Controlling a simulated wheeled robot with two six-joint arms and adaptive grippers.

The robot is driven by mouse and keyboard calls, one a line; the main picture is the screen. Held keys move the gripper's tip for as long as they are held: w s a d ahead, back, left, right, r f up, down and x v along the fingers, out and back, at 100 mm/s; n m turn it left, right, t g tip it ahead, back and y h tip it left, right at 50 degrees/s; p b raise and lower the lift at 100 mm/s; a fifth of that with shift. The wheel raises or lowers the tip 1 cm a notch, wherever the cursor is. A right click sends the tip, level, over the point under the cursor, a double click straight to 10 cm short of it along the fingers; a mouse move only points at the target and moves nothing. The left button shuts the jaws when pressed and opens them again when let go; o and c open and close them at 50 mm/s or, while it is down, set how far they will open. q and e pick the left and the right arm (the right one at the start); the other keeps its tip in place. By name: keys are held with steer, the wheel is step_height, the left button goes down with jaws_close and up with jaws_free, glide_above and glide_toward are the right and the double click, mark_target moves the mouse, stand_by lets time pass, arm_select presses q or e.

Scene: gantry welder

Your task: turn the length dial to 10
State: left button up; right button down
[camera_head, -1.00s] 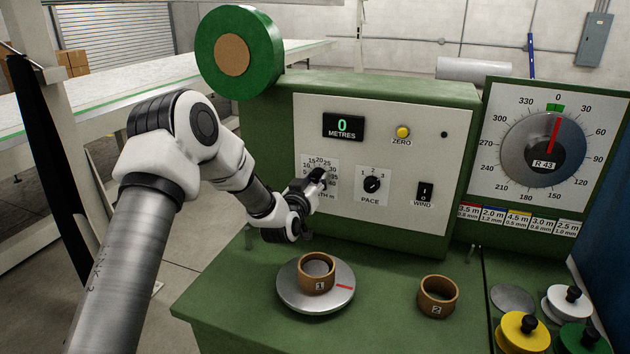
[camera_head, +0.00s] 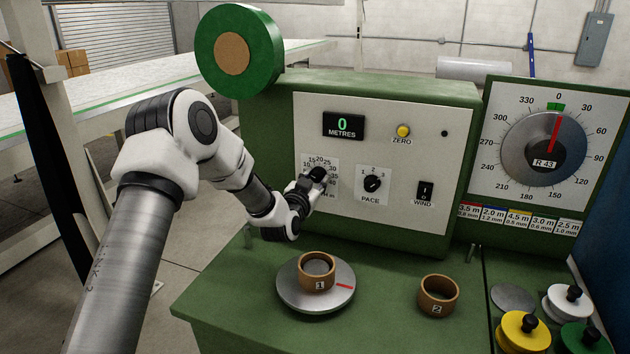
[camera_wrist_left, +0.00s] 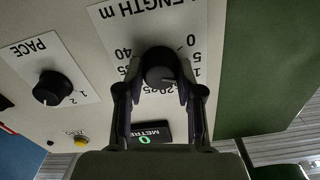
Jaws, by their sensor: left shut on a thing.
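The black length dial (camera_wrist_left: 160,68) sits on its white scale plate, which reads "LENGTH m" in the left wrist view. It shows upside down there, with 0 and 5 to the right and 35 and 40 to the left. My left gripper (camera_wrist_left: 158,82) has one finger on each side of the knob and is shut on it. In the head view, the left gripper (camera_head: 313,178) covers part of the dial (camera_head: 319,173) and its plate. I cannot make out the dial's pointer setting. My right gripper is not in view.
The pace knob (camera_head: 372,184) is close to the right of the length dial, with the wind switch (camera_head: 424,191) beyond. The yellow zero button (camera_head: 403,132) and a display (camera_head: 343,127) reading 0 are above. Two wooden rings, 1 (camera_head: 317,286) and 2 (camera_head: 438,304), stand below.

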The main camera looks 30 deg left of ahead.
arm_select(q)
steer(key=shift+r+m, duration=0.1)
steer(key=shift+m, duration=0.6)
steer(key=o, duration=1.1)
steer(key=shift+o, duration=0.2)
steer(key=shift+s, duration=0.1)
steer(key=v, duration=1.1)
steer(key=shift+s, duration=0.35)
